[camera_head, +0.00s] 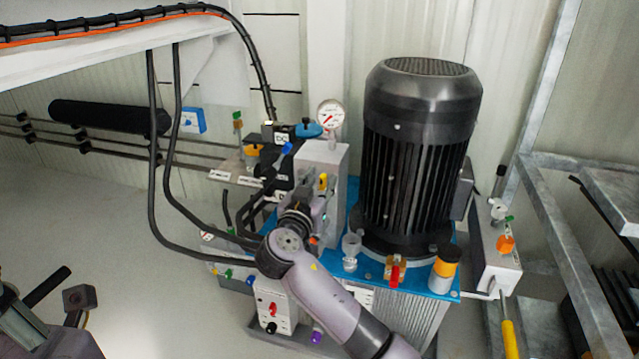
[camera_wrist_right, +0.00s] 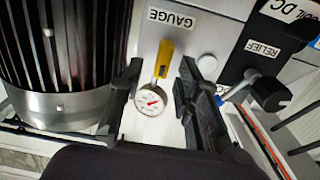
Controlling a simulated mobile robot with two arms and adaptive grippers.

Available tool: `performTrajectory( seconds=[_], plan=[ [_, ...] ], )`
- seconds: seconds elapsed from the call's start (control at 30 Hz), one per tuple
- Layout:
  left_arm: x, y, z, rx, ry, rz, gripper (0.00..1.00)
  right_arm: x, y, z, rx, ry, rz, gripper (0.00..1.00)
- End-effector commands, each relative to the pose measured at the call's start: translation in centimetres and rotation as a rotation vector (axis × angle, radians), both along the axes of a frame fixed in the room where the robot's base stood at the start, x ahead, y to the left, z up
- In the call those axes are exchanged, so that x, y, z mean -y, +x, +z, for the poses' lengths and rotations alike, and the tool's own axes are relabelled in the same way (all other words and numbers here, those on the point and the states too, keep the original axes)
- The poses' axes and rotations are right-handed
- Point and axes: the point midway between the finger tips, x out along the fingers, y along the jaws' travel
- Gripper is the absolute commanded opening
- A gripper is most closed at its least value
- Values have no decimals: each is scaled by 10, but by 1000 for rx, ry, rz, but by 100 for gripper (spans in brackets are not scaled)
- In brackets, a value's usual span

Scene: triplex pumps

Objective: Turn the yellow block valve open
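The yellow block valve (camera_wrist_right: 164,58) has a small yellow handle on a pale block, below the label GAUGE in the right wrist view. A yellow handle (camera_head: 323,182) also shows on the white block in the head view. My right gripper (camera_wrist_right: 160,70) is open, with one finger on each side of the yellow handle and a visible gap to each. In the head view the right gripper (camera_head: 292,180) is in front of the white block, its fingers partly lost among dark parts. My left gripper (camera_head: 62,284) is at the lower left, fingers apart and empty.
A round pressure gauge (camera_wrist_right: 149,101) lies between my right fingers; it stands atop the block in the head view (camera_head: 331,113). A black motor (camera_head: 415,160) stands right of the block. Hoses hang at left.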

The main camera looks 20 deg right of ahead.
Motion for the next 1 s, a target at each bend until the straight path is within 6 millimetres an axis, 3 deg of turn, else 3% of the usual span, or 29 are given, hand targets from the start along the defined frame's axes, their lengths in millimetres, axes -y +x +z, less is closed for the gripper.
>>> performTrajectory(
  seconds=[0.43, 1.0],
  plan=[
    [0, 0, 0, 0, 0, -1, 0, 0, 0, 0, -1, 1, 0, 0],
    [-1, -1, 5, 0, -3, -1, 0, -1, 0, 0, -32, -41, -1, 0]
  ],
)
